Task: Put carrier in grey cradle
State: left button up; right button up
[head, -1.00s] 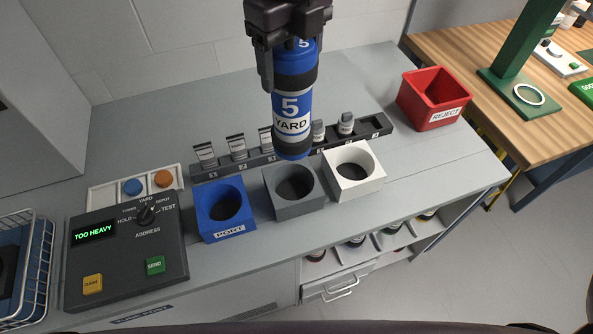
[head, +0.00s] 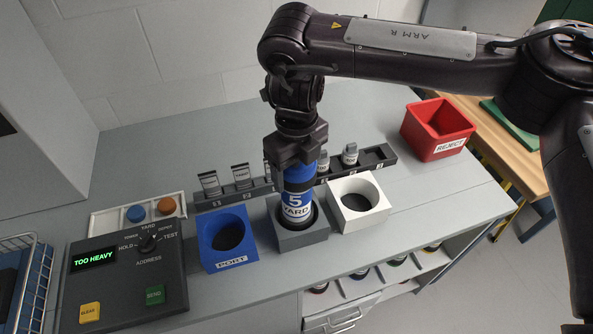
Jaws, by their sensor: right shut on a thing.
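The blue carrier (head: 297,203), marked "5 YARD", stands upright with its lower end inside the opening of the grey cradle (head: 301,239). My right gripper (head: 298,165) points down from above and is shut on the carrier's upper part. The carrier's bottom is hidden by the cradle walls. My left gripper is not in view.
A blue "PORT" cradle (head: 227,239) stands left of the grey one, a white cradle (head: 358,201) right. Behind is a rack (head: 262,187) with small labelled pieces. A control box (head: 124,278) reads "TOO HEAVY". A red "REJECT" bin (head: 437,128) stands at the right.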

jog(key=shift+w+f, duration=0.15)
jog(key=shift+f, duration=0.6)
jog(key=o, duration=1.5)
jog(key=shift+f, duration=0.1)
jog(key=shift+c, duration=0.2)
jog(key=shift+r, duration=0.7)
notch_tip(320, 180, up, 11)
jog(key=shift+b, duration=0.5)
